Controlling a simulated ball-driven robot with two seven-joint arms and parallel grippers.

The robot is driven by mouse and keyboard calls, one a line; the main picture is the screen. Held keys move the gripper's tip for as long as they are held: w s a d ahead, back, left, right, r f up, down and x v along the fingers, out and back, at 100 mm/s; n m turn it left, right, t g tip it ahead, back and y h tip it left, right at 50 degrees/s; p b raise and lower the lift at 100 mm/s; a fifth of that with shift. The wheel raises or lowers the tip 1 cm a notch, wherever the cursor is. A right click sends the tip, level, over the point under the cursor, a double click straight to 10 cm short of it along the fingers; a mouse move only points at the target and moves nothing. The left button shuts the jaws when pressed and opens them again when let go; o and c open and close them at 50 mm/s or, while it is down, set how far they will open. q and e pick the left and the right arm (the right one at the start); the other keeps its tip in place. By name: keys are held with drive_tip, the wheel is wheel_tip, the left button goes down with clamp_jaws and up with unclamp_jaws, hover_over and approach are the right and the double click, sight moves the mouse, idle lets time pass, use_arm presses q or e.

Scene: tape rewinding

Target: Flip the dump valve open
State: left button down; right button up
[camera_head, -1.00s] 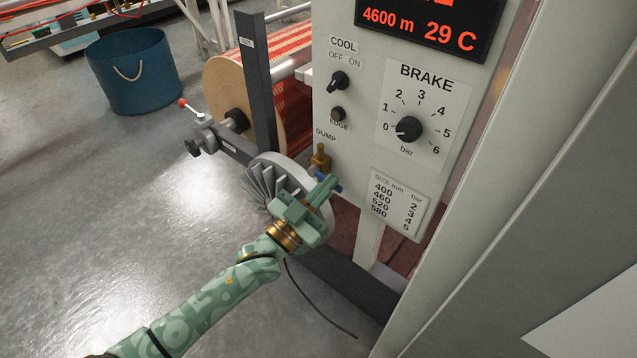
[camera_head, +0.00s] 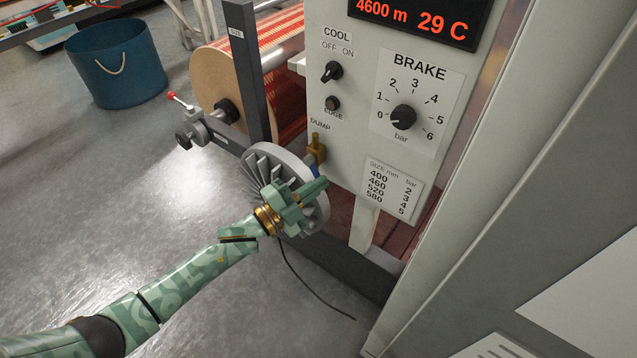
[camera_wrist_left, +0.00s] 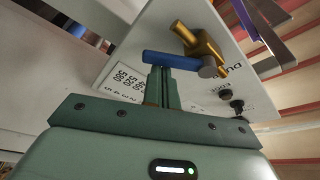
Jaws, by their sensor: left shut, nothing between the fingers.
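The dump valve is a brass fitting (camera_head: 316,150) under the DUMP label on the grey panel; it also shows in the left wrist view (camera_wrist_left: 205,48). Its blue lever (camera_wrist_left: 172,60) lies crosswise in the wrist view, just beyond my fingertips. In the head view only a small bit of blue (camera_head: 316,170) shows above my fingers; the rest is hidden. My left gripper (camera_head: 322,184) is shut and empty, just below the valve; its fingers (camera_wrist_left: 162,80) show in the wrist view. I cannot tell whether they touch the lever. My right gripper is not in view.
A finned grey disc (camera_head: 285,172) is close behind my left gripper. The panel carries the brake knob (camera_head: 403,117), the cool switch (camera_head: 331,72) and the edge knob (camera_head: 333,103). A tape roll (camera_head: 215,85) and a blue bucket (camera_head: 118,65) are farther left. Open floor lies left.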

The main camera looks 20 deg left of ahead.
use_arm(q)
drive_tip(key=shift+w+a+f+m+g+p, duration=0.15)
drive_tip(key=shift+a+m+g, duration=0.1)
drive_tip(key=shift+m, duration=0.5)
drive_tip(key=shift+a+f+m+g+p, duration=0.1)
drive_tip(key=shift+a+f+m+g, duration=0.1)
drive_tip(key=shift+m, duration=0.5)
drive_tip(key=shift+w+a+f+m+g+p, duration=0.15)
drive_tip(key=shift+a+m+g, duration=0.1)
drive_tip(key=shift+m, duration=0.5)
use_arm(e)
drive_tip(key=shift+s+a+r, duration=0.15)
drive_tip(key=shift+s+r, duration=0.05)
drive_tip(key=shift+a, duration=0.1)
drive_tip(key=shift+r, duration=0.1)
